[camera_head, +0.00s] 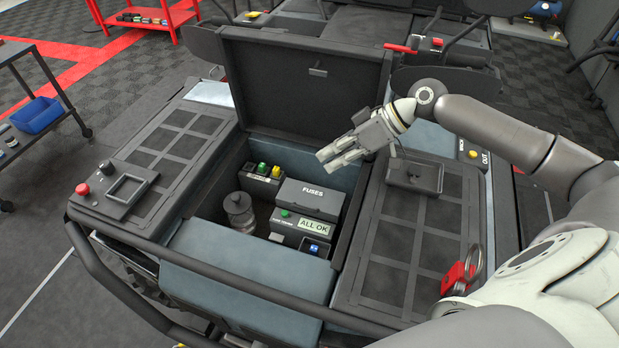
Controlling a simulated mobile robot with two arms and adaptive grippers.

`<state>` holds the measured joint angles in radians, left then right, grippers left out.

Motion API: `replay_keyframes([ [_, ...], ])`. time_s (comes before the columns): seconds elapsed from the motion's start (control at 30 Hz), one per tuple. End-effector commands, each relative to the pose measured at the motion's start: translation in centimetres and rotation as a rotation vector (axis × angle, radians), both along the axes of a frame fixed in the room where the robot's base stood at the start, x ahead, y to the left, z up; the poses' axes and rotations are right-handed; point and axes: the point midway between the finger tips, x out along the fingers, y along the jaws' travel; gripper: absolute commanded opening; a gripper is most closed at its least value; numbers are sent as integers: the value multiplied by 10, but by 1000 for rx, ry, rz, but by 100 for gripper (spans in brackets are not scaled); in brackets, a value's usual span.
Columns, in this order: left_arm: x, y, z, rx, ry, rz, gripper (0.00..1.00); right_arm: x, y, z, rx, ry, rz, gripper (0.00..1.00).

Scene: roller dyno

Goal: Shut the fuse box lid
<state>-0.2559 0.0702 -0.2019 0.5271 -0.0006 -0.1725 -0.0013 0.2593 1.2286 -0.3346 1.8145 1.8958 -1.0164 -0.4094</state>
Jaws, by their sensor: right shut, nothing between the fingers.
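The fuse box (310,199) is a dark grey box marked "FUSES" inside the open compartment of the vehicle. Its lid lies flat over its top and looks shut. A module with a green button and an "ALL OK" display (318,225) sits just in front of it. My right gripper (325,162) is shut and empty, held above and slightly right of the fuse box, apart from it. My left gripper is not in view.
The large compartment cover (300,85) stands raised behind the bay. Dark panels flank the bay, with a red button (82,189) on the left one. A canister (238,210) and a block with green and yellow caps (262,174) stand left of the fuse box.

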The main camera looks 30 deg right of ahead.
Motion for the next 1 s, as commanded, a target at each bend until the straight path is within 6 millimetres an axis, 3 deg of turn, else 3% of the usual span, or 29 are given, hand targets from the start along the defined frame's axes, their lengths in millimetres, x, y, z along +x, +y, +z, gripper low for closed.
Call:
replay_keyframes([
  [0.27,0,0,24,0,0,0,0,20,41,-33,5,-1,1,0],
  [0.4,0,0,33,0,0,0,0,12,44,-56,0,5,-1,0],
  [0.6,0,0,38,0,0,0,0,8,48,-71,0,1,-2,0],
  [1.0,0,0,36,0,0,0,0,7,49,-75,0,1,-1,0],
])
